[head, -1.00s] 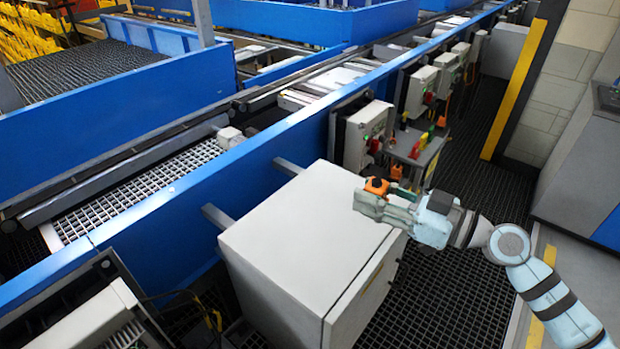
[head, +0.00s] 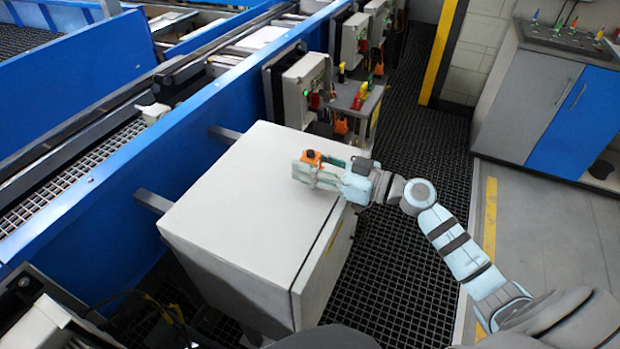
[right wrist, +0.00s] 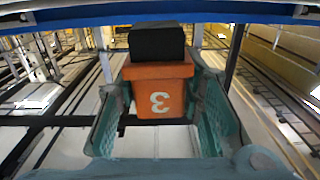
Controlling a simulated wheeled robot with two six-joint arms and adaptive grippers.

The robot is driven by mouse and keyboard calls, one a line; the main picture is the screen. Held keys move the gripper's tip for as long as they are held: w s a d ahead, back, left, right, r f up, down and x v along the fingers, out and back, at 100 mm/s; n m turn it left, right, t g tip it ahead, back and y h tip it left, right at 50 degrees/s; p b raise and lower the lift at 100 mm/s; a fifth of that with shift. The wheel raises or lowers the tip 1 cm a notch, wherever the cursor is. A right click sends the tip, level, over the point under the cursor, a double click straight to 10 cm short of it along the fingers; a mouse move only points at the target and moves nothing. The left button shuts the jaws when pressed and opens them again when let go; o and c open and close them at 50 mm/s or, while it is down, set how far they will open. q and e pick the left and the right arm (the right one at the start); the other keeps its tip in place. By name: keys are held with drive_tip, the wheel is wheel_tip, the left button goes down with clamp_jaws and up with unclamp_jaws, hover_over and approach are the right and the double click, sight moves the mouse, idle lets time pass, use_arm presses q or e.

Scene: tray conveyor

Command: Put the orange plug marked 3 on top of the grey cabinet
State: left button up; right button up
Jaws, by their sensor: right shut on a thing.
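The orange plug marked 3 (head: 311,157) is held in my right gripper (head: 312,170). In the right wrist view the plug (right wrist: 158,92) shows its 3 upside down and a black block on its upper side, between the two green finger pads (right wrist: 160,110). The grey cabinet (head: 240,200) stands in the middle of the head view with its pale flat top bare. My right gripper and the plug are over the far right part of that top. I cannot tell whether the plug touches it. My left gripper is not in view.
A blue conveyor wall (head: 190,130) runs along the cabinet's left side. Beyond the cabinet are a grey control box (head: 305,88) and a small shelf (head: 352,103) with coloured plugs. A blue and grey workbench (head: 545,105) stands at the right. Dark grating floor is free between.

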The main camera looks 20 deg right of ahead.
drive_tip(key=shift+s+f, duration=0.15)
drive_tip(key=shift+f, duration=0.65)
drive_tip(key=shift+s+r, duration=0.2)
drive_tip(key=shift+f, duration=0.1)
drive_tip(key=o, duration=1.2)
drive_tip(key=shift+w+f, duration=0.1)
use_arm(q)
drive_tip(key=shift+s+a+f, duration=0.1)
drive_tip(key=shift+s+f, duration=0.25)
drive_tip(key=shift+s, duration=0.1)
